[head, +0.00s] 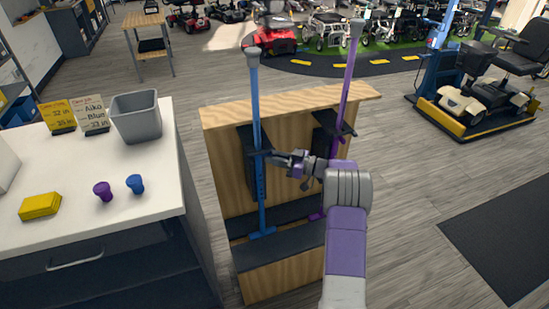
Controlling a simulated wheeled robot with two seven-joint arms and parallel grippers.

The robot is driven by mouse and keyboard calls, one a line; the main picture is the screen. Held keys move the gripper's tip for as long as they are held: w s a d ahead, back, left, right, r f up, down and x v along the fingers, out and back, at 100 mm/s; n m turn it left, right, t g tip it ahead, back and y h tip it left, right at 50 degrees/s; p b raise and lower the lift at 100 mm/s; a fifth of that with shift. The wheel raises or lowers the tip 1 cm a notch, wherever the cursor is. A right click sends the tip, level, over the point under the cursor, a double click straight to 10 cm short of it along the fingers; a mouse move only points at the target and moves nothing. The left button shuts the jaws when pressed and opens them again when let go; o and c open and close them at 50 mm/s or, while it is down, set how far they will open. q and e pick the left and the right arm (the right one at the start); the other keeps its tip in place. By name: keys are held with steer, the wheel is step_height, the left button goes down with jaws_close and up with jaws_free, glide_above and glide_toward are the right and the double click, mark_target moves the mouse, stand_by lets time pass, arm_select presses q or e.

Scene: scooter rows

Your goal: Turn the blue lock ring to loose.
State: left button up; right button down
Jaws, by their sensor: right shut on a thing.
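A blue cane (256,95) with a grey knob stands upright at the left of a wooden stand (222,165). Its foot rests on the stand's dark lower shelf. My right gripper (266,154) reaches in from the right and is shut around the blue cane at mid-height, at the lock ring. The fingers and a dark bracket hide most of the ring, so its turn position cannot be read. A row of holes shows on the shaft just below. My left gripper is out of view.
A purple cane (347,80) stands at the stand's right, close behind my right arm. A white counter (75,160) at left bears a grey bin (137,118), two signs, a yellow block (40,206) and purple and blue knobs. Floor right of the stand is clear.

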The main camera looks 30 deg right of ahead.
steer(key=c, duration=1.1)
jaws_free()
steer(key=shift+f, duration=0.1)
steer(key=p+v, duration=0.1)
steer(key=v, duration=0.6)
steer(key=shift+s+d+p, duration=0.2)
steer(key=shift+p, duration=0.2)
